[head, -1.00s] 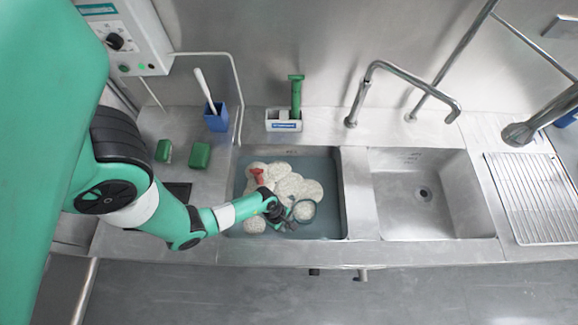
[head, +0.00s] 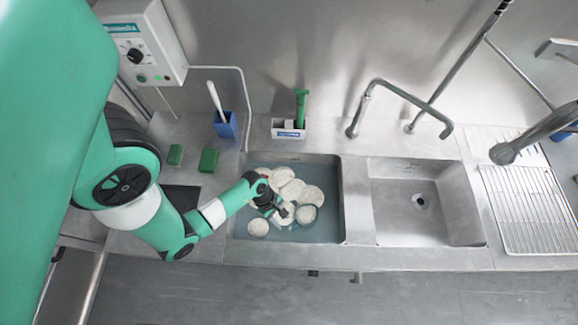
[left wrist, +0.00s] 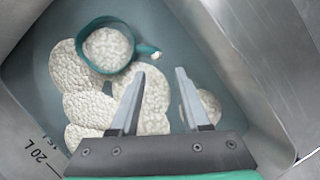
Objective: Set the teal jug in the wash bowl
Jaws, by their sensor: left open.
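The teal jug (head: 306,215) is in the left sink basin, the wash bowl (head: 342,195), which holds blue-grey water and white foam. In the left wrist view the teal jug (left wrist: 127,64) is seen from above with its mouth facing up. White foam shows inside its round rim, and its handle points right. My left gripper (head: 281,210) is open over the basin, left of the jug. In the left wrist view the fingers of my left gripper (left wrist: 158,77) are apart and empty, with the jug's handle just beyond them. My right gripper is not in view.
An empty sink (head: 418,200) lies to the right, with a bent tap (head: 405,97) behind. A white caddy (head: 288,130) with a green-handled tool and a blue cup (head: 226,126) stand behind. Two green blocks (head: 208,160) lie left. A wire drainer (head: 525,203) is far right.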

